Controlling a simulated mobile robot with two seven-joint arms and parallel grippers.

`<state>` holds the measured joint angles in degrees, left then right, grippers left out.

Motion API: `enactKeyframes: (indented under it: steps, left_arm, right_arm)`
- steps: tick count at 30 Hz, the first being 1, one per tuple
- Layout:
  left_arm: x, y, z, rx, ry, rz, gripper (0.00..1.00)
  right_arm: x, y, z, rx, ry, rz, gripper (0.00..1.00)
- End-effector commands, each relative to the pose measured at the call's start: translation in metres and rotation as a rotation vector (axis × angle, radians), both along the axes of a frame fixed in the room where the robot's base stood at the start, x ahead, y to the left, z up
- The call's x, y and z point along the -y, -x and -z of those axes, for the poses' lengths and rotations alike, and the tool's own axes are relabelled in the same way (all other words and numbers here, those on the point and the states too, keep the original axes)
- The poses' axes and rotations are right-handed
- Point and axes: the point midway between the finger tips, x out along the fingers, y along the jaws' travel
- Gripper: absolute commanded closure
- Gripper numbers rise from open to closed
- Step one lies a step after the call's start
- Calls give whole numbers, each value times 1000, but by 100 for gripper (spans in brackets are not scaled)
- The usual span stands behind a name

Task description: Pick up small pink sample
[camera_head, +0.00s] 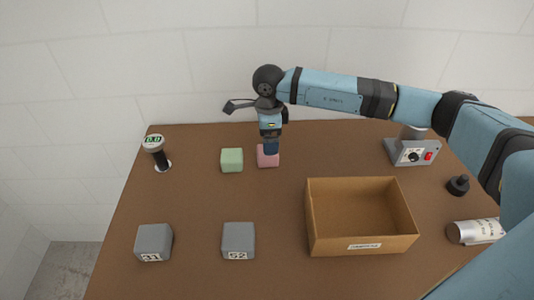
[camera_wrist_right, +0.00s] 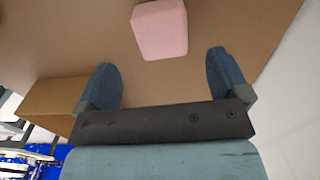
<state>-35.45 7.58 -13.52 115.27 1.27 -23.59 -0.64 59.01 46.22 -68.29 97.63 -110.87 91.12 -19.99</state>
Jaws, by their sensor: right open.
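The small pink sample (camera_head: 268,160) is a block on the brown table, just right of the green block, in the head view. My right gripper (camera_head: 271,146) is above it and partly covers its top edge. In the right wrist view the pink sample (camera_wrist_right: 160,30) lies beyond the fingertips, roughly midway between them. The right gripper (camera_wrist_right: 165,75) is open, with nothing between its two blue fingers. The fingers do not touch the sample in that view. My left gripper shows in neither view.
A green block (camera_head: 232,160) stands close left of the sample. An open cardboard box (camera_head: 362,238) is to the front right. Two grey numbered blocks (camera_head: 154,243) (camera_head: 238,240) stand in front. A gauge (camera_head: 156,151) is at left; a grey device (camera_head: 411,152), black knob (camera_head: 458,185) and cylinder (camera_head: 474,231) are at right.

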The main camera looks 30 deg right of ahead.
Motion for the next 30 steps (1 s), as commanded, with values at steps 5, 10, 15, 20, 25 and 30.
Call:
enactKeyframes:
  steps: [5,10,15,20,25,30]
  left_arm:
    - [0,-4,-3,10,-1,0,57]
    - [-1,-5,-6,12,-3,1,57]
    - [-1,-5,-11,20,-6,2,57]
    - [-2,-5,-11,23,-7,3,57]
    - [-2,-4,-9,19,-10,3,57]
    - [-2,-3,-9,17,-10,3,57]
  right_arm:
    - [0,0,15,1,-1,-1,6]
    - [-1,0,26,-3,1,0,6]
    - [-1,-2,51,-2,0,1,6]
    - [-1,-2,68,0,1,0,6]
    - [-1,-2,69,1,0,0,6]
    - [-1,-2,69,1,0,0,39]
